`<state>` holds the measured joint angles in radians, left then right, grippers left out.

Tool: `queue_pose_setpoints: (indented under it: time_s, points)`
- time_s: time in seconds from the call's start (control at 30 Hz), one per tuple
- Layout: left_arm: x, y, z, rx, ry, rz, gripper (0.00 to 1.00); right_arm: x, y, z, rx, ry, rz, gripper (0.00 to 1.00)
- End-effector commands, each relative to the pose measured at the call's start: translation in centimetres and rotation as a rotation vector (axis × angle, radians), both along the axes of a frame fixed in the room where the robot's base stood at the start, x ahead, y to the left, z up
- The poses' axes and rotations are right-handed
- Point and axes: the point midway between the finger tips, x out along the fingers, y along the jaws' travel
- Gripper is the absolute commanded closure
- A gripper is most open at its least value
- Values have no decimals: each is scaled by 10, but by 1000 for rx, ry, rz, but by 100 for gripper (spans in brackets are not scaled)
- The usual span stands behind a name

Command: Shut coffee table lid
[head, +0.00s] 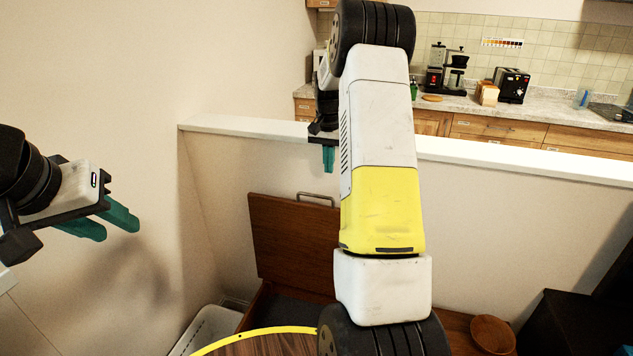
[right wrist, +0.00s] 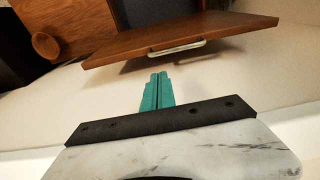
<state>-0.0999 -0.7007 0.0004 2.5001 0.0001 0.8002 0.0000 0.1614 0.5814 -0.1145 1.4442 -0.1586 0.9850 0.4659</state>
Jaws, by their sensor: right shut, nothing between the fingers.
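The coffee table lid (head: 290,238) is a brown wooden panel that stands raised, with a metal handle (head: 315,199) on its top edge. In the right wrist view the lid (right wrist: 190,38) and its handle (right wrist: 176,47) show beyond the fingertips. My right gripper (head: 328,160) is shut and empty, above and behind the lid's top edge near the handle, apart from it; it also shows in the right wrist view (right wrist: 157,90). My left gripper (head: 112,222) is open and empty at the far left, away from the lid. My right arm hides the lid's right part.
A white half wall (head: 500,167) stands behind the table, with a kitchen counter beyond it. A wooden bowl (head: 493,334) sits on the table at right. A white basket (head: 208,330) stands at lower left, and a dark cabinet (head: 575,325) at lower right.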

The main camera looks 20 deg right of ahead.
Motion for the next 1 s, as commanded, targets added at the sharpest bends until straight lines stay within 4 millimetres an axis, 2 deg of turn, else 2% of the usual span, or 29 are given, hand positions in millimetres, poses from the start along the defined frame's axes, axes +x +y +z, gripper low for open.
queue_pose_setpoints:
  time_s: [0.5,0.7,1.0]
  points:
    - [0,0,0,0,0,0,64,7,-4,-83,1,3,0,100]
    - [0,0,0,0,0,0,64,8,-5,-96,1,1,1,100]
    - [0,0,0,0,0,0,64,8,-5,-97,1,1,0,100]
